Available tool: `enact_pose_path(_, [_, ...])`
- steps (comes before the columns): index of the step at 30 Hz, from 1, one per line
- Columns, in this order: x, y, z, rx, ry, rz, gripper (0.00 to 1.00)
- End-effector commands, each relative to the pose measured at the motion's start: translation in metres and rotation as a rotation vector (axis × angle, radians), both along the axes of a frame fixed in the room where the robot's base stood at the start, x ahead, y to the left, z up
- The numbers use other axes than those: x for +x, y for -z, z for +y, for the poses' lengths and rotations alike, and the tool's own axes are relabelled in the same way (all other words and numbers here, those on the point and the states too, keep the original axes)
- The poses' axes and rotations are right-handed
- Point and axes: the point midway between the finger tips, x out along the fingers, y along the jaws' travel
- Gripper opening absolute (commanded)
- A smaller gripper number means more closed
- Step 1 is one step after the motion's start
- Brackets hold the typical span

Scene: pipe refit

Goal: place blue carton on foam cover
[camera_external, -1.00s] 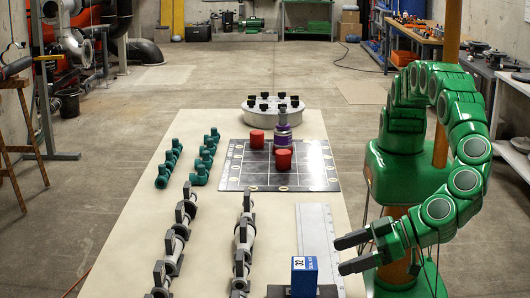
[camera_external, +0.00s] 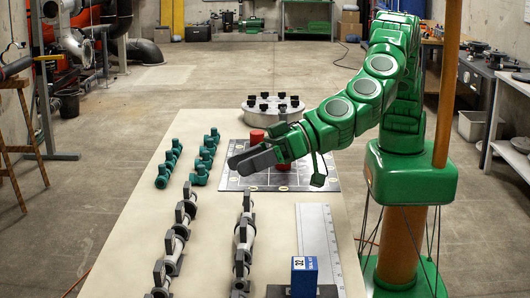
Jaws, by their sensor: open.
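The blue carton (camera_external: 305,276), with a white label, stands upright at the near edge of the table. A dark grey slab (camera_external: 328,291) shows at its foot on both sides, cut off by the picture's lower edge. I cannot tell whether this slab is the foam cover; nothing else in view is clearly it. My gripper (camera_external: 240,160) is open and seems empty, its dark fingers pointing left above the gridded board. It is well away from the carton, farther back on the table and to the left.
A grey round stand (camera_external: 262,117) is behind. Teal fittings (camera_external: 163,178), grey clamped pipes (camera_external: 243,240) and a white ruler strip (camera_external: 316,235) lie on the table.

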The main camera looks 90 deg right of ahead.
Motion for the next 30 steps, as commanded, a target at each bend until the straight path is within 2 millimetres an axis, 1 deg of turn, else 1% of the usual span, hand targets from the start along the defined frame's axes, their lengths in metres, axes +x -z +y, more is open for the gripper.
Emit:
enact_pose_path(1, [0.015, -0.012, -0.013, 0.008, -0.017, 0.001, 0.85])
enact_pose_path(5, [0.039, -0.040, -0.039, 0.030, -0.080, 0.011, 0.85])
enact_pose_path(6, [0.046, -0.046, -0.048, 0.032, -0.097, 0.015, 0.85])
enact_pose_path(8, [0.054, -0.056, -0.063, 0.034, -0.126, 0.025, 0.85])
enact_pose_path(9, [0.059, -0.062, -0.073, 0.035, -0.142, 0.031, 0.85])
enact_pose_path(11, [0.064, -0.069, -0.088, 0.032, -0.170, 0.045, 0.85])
enact_pose_path(13, [0.070, -0.078, -0.108, 0.031, -0.198, 0.062, 0.85])
enact_pose_path(14, [0.071, -0.080, -0.116, 0.028, -0.211, 0.071, 0.85])
enact_pose_path(15, [0.074, -0.081, -0.129, 0.021, -0.223, 0.084, 0.85])
enact_pose_path(17, [0.075, -0.086, -0.147, 0.014, -0.246, 0.105, 0.85])
enact_pose_path(18, [0.076, -0.089, -0.160, 0.009, -0.259, 0.118, 0.85])
enact_pose_path(20, [0.075, -0.089, -0.180, -0.004, -0.278, 0.144, 0.85])
enact_pose_path(21, [0.073, -0.089, -0.193, -0.012, -0.290, 0.163, 0.85])
enact_pose_path(23, [0.070, -0.090, -0.214, -0.027, -0.306, 0.191, 0.85])
enact_pose_path(24, [0.068, -0.089, -0.228, -0.036, -0.315, 0.212, 0.85])
enact_pose_path(26, [0.063, -0.088, -0.250, -0.052, -0.327, 0.244, 0.85])
enact_pose_path(27, [0.059, -0.087, -0.265, -0.063, -0.333, 0.266, 0.85])
enact_pose_path(29, [0.052, -0.082, -0.288, -0.081, -0.340, 0.307, 0.85])
enact_pose_path(30, [0.046, -0.079, -0.303, -0.094, -0.345, 0.333, 0.85])
